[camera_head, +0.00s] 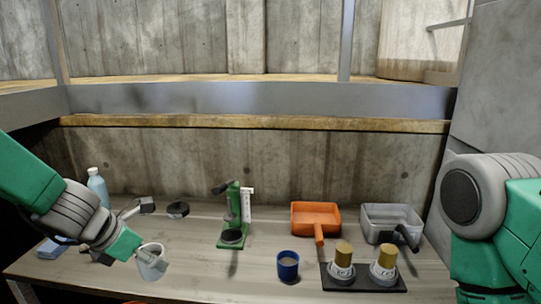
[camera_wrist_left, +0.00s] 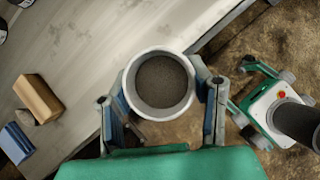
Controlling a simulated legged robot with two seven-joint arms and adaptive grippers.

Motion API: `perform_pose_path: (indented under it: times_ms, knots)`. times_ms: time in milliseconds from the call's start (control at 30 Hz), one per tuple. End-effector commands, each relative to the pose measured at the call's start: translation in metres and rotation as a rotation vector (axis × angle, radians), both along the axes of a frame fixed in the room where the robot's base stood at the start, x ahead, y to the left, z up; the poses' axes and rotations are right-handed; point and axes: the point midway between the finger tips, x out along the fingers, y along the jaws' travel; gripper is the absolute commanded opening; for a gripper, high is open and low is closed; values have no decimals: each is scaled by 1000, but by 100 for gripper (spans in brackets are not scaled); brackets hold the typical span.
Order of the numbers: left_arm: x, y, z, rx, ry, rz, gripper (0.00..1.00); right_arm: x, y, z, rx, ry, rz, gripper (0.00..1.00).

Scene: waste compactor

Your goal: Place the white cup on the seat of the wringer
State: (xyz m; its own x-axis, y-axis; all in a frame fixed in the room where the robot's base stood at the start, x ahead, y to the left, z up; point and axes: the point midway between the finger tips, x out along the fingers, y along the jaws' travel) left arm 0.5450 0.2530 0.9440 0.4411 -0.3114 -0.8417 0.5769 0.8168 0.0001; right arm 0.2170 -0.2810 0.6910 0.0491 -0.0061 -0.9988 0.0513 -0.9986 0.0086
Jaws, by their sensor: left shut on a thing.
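The white cup (camera_head: 152,266) is held between the fingers of my left gripper (camera_head: 140,255), low at the left front of the table. In the head view the cup looks tilted. The left wrist view shows its round rim (camera_wrist_left: 131,84) and dark grey-brown inside, with a finger on each side. A green upright device (camera_head: 235,200), apparently the wringer, stands on the table right of the cup. It has a dark round seat (camera_head: 232,238) at its base, which looks empty.
A blue cup (camera_head: 288,264), a black tray (camera_head: 362,286) with two brown-topped holders, an orange pan (camera_head: 316,216) and a grey bin (camera_head: 391,221) stand right of the wringer. A bottle (camera_head: 97,186) and black disc (camera_head: 177,210) are behind left. Table between cup and wringer is clear.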

Motion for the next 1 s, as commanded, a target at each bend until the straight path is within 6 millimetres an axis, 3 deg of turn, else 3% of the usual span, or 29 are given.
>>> perform_pose_path:
  times_ms: [267,367,500,633,733,900,1000]
  knots:
    - [-12,-60,-11,-4,3,-587,14,0,0,0,0,0,0,40]
    - [-29,-79,-21,-4,4,-853,14,0,0,0,0,0,0,40]
    - [-64,-95,-40,-7,5,-1294,14,0,0,0,0,0,0,40]
    - [-103,-88,-61,-8,5,-1730,14,0,0,0,0,0,0,40]
    - [-127,-71,-72,-7,4,-2026,14,0,0,0,0,0,0,40]
    - [-147,-39,-79,-5,1,-2373,14,0,0,0,0,0,0,40]
    - [-151,-27,-80,-1,-1,-2478,14,0,0,0,0,0,0,40]
